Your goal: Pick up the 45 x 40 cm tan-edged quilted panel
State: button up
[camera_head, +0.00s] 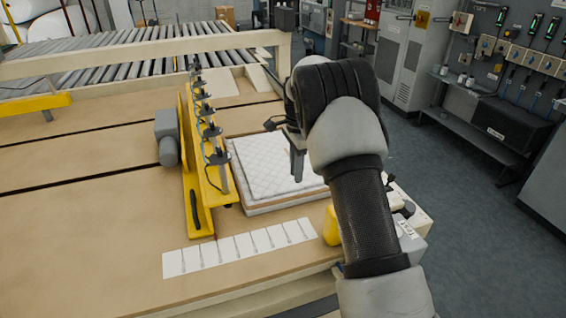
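A white quilted panel with a tan edge (270,167) lies flat on top of a low stack of similar panels on the wooden table, right of the yellow fixture. My arm crosses the view from the lower right and covers the stack's right side. My gripper (297,172) points down above the right part of the panel. Only part of its fingers shows, and I cannot tell the gap between them. I cannot tell whether it touches the panel.
A yellow bar fixture (203,160) with several clamps and a grey motor (167,140) stands just left of the stack. A row of white cards (240,246) lies in front. The wooden table (90,235) is clear at left. Roller conveyors (120,75) lie behind.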

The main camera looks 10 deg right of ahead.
aim_at(295, 195)
notch_tip(295, 195, down, 8)
jog(key=shift+s+f, duration=0.1)
grip_shut()
dwell(0.4)
